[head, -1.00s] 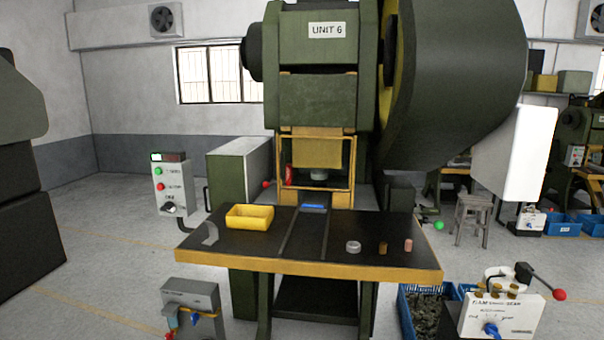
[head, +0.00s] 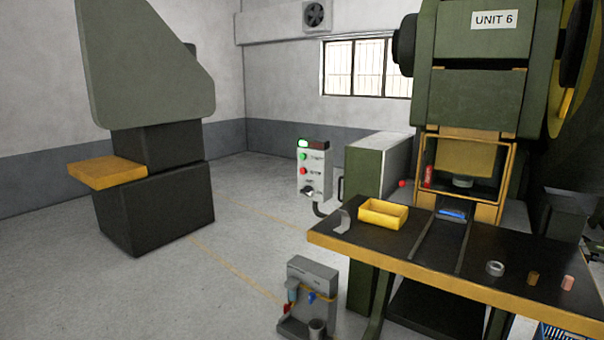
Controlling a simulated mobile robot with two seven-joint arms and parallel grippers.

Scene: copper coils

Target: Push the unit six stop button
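The machine labelled UNIT 6 (head: 472,70) is a green press at the right of the head view. Its grey control box (head: 312,172) stands left of the press, above the table's left end. The box has a green button (head: 304,156), a red button (head: 304,171) below it and a dark knob (head: 308,191) at the bottom. A small display on its top glows green at the left. The lettering beside the buttons is too small to read. Neither of my grippers shows in the view.
The press table (head: 400,250) has a yellow edge and holds a yellow tray (head: 383,213), a metal ring (head: 494,268) and small cylinders. A low grey stand (head: 308,295) is on the floor in front. Another dark green machine (head: 150,130) stands left. Floor between them is clear.

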